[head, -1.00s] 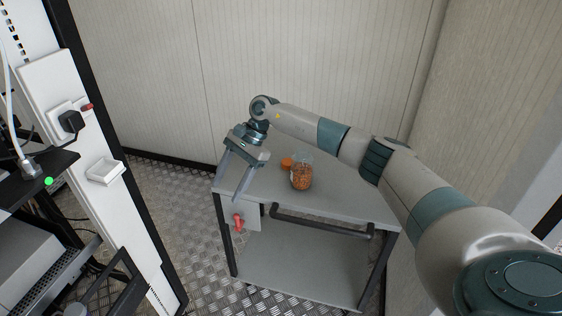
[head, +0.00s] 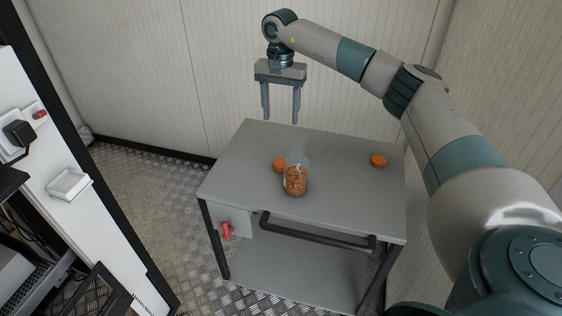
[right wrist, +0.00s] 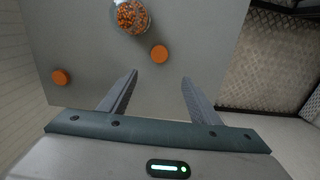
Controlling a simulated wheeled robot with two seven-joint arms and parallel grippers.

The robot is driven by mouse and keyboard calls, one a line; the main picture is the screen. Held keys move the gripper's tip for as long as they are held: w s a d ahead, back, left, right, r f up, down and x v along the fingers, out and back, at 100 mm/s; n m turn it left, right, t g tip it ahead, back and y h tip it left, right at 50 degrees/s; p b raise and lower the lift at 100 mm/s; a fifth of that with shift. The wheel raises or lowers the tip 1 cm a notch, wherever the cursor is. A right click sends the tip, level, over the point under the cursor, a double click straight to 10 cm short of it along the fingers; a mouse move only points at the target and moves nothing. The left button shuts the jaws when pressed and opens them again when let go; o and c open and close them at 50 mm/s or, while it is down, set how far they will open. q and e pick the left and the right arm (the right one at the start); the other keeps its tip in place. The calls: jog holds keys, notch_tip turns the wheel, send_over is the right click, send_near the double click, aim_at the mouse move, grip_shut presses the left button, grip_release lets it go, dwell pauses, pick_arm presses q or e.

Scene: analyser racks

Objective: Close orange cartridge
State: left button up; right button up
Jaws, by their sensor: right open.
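A clear jar (head: 295,180) with orange-brown pieces inside stands upright near the middle of the cart top. Its top shows no cap. It also shows at the upper edge of the right wrist view (right wrist: 131,16). One orange round cap (head: 280,165) lies just behind and left of the jar. A second orange cap (head: 379,161) lies apart at the right of the cart. Nothing in view is clearly a cartridge. My right gripper (head: 281,118) is open and empty, fingers pointing down, above the cart's back edge. My left gripper is not in view.
The grey cart (head: 240,150) has a front bar handle (head: 315,236) and a red item (head: 227,231) on its left front. The cart top is otherwise clear. A wall stands close behind it. A white-framed rack (head: 75,220) is at the left.

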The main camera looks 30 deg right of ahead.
jog(key=shift+f, duration=0.1)
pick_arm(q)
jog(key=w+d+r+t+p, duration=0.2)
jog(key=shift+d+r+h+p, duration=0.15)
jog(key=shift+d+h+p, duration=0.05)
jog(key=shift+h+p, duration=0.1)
pick_arm(e)
send_over(281, 163)
jog(key=f, duration=1.2)
jog(key=shift+w+d, duration=0.1)
jog(key=shift+w, duration=0.25)
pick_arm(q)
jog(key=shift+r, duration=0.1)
pick_arm(e)
jog(key=shift+f, duration=0.1)
jog(key=shift+s+f, duration=0.1)
jog(key=shift+f, duration=0.05)
jog(key=shift+s+f+p, duration=0.2)
jog(key=shift+f+p, duration=0.55)
jog(key=shift+f, duration=0.1)
notch_tip(281, 163, down, 2)
jog(key=shift+f+p, duration=0.1)
jog(key=shift+p, duration=0.2)
jog(key=shift+f, duration=0.45)
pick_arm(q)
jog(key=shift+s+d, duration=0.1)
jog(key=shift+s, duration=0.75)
